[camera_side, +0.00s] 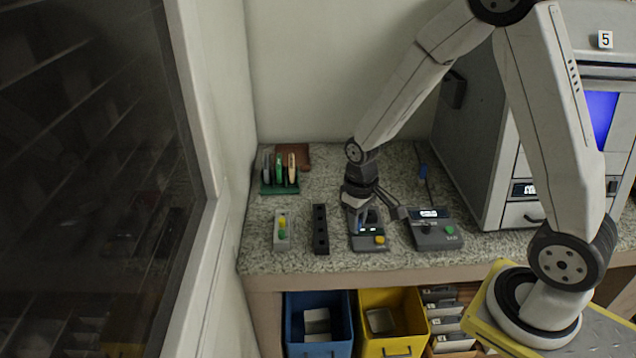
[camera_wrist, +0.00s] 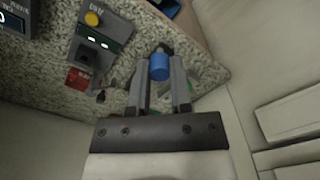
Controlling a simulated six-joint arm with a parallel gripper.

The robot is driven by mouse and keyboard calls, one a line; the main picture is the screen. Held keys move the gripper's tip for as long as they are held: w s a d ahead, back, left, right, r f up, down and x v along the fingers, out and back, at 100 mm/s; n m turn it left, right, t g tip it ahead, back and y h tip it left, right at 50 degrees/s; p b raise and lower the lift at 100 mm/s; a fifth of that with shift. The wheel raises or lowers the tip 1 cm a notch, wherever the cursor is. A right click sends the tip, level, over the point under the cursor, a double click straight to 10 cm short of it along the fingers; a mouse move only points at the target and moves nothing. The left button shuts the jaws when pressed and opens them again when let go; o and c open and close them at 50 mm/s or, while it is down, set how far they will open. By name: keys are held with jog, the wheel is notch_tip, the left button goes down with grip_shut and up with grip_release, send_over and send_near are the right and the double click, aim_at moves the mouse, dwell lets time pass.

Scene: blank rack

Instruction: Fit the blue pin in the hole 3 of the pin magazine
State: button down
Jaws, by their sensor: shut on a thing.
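My gripper (camera_wrist: 160,65) is shut on the blue pin (camera_wrist: 159,68), which shows between the fingertips in the wrist view. In the side view my gripper (camera_side: 364,222) is low over the bench, by the device with the yellow button; the pin cannot be made out there. A black block with a row of holes (camera_side: 320,230), which looks like the pin magazine, stands to the left of my gripper.
A green rack (camera_side: 280,187) with several upright pieces is at the back left. A large grey machine (camera_side: 480,140) bounds the right. Blue and yellow bins (camera_side: 320,348) sit below.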

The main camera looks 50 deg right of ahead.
jog(key=w+f, duration=0.2)
jog(key=w, duration=1.1)
jog(key=w+d+f, duration=0.1)
jog(key=w+f, duration=0.1)
jog(key=w, duration=1.1)
jog(key=shift+d, duration=0.15)
jog(key=shift+f, duration=2.85)
jog(key=shift+f, duration=1.55)
jog(key=shift+c, duration=2.2)
grip_release()
jog(key=shift+r, duration=0.15)
